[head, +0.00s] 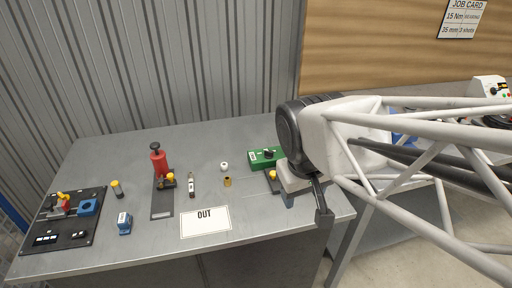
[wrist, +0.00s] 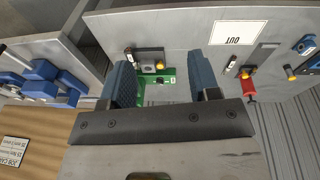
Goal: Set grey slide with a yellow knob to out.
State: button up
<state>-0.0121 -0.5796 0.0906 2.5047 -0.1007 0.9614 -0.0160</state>
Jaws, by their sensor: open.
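A slide unit with a yellow knob (head: 273,175) lies near the table's right side, partly hidden by my gripper in the head view. In the wrist view this unit (wrist: 150,61) has a dark base, a grey part and a yellow knob, and shows between my fingers. A second grey plate with a yellow knob (head: 162,203) lies left of the white OUT card (head: 206,221); the card also shows in the wrist view (wrist: 234,33). My gripper (wrist: 165,75) is open with nothing between its blue-padded fingers, above the table's right part. I cannot tell its height.
A green box (head: 262,159) lies behind the nearer slide unit. A black board (head: 62,235) lies at left. The table's front right is clear.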

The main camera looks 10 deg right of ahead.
jog(key=w+d+f+n+g+h, duration=0.2)
jog(key=w+f+n+h, duration=0.25)
jog(key=w, duration=0.45)
jog(key=n+t+h, duration=0.4)
jog(key=n+h, duration=0.4)
jog(key=n, duration=0.8)
send_near(272, 173)
jog(key=shift+w+d+f+m, duration=0.1)
jog(key=shift+w+d+m, duration=0.05)
jog(key=shift+d, duration=0.3)
jog(key=shift+w+d+m, duration=0.1)
jog(key=shift+w+d, duration=0.1)
jog(key=shift+d, duration=0.25)
jog(key=shift+d+f, duration=0.1)
jog(key=shift+d, duration=0.1)
jog(key=shift+g+y, duration=0.25)
jog(key=shift+g, duration=0.05)
jog(key=shift+x, duration=3.7)
grip_shut()
